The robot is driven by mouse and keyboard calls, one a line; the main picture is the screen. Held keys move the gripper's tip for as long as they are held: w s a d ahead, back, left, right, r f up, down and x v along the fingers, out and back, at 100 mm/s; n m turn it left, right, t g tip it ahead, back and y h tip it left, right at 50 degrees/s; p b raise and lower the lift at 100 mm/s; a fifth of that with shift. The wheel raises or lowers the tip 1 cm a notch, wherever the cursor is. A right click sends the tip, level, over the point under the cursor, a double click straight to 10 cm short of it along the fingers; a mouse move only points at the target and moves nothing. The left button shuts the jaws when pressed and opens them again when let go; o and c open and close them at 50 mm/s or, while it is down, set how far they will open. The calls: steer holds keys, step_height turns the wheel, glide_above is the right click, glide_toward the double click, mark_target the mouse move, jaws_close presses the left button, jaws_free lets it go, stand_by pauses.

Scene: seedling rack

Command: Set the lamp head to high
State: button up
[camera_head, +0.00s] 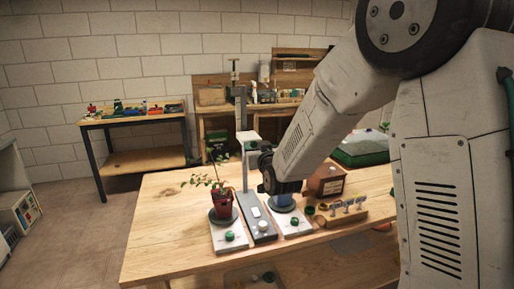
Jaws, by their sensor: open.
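The lamp stands on the near wooden table, with a grey upright post (241,112) rising from a long grey base (258,226). My gripper (268,184) is the dark end of the arm, just right of the post and below the lamp head. Its fingers are small and hard to make out, but it is open, and I see nothing held. Whether it touches the post I cannot tell.
A potted seedling (222,198) stands left of the lamp on a white unit with a green knob (229,236). A brown box (327,181) and wooden rack (342,215) stand further right. The table's left side is clear.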

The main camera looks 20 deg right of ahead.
steer(key=shift+w, duration=0.3)
jaws_close()
step_height(320, 180, up, 13)
steer(key=shift+f, duration=0.15)
jaws_free()
